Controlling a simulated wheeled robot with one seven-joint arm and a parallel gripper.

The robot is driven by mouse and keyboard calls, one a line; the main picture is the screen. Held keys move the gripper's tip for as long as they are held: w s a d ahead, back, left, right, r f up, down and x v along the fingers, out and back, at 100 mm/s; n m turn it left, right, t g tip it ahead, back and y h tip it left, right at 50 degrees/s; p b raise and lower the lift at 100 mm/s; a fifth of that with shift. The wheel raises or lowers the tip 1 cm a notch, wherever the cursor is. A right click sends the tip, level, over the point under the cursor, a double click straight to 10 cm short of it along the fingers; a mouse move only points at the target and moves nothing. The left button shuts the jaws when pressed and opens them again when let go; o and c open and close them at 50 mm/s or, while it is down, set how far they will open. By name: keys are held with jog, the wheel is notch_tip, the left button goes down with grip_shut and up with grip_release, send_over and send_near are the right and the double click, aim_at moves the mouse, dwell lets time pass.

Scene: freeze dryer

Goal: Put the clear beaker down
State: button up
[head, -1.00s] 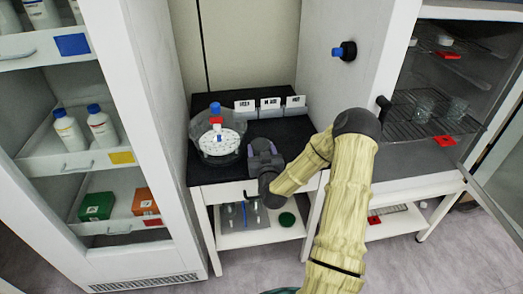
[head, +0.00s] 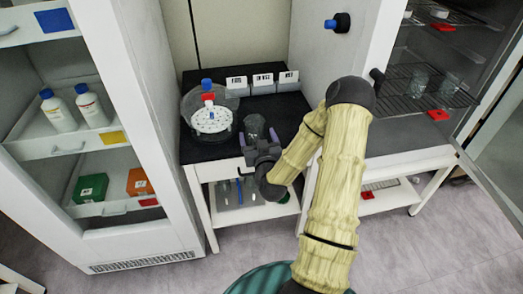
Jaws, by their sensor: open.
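The clear beaker (head: 255,124) stands on the black bench top, to the right of the round white-plated glass vessel. My gripper (head: 261,147) is open just in front of the beaker, on the near side of the bench top. Its fingers point toward the beaker, and I cannot tell whether they still touch it. The beaker's lower part is partly hidden by the gripper.
The glass vessel (head: 211,119) with red and blue fittings is close on the left. Labelled boxes (head: 262,83) line the back. A cabinet with bottles (head: 75,107) stands left. An open chamber (head: 420,80) holding glassware is right, with a blue knob (head: 331,24) on the wall.

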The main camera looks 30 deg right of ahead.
jog(key=p+v, duration=0.1)
jog(key=v, duration=0.5)
dwell(0.5)
jog(key=a+f+n+g+y, duration=0.1)
jog(key=a+n+g+y, duration=0.4)
jog(key=a+g, duration=0.3)
jog(key=s+a+r+m+g, duration=0.1)
jog(key=s+a+r+g, duration=0.2)
jog(key=s, duration=0.5)
jog(key=s+a+r+m+g, duration=0.1)
jog(key=s+a+r+g, duration=0.2)
jog(key=s, duration=0.4)
jog(key=shift+s+a+r+g, duration=0.25)
jog(key=shift+s+r+g, duration=0.15)
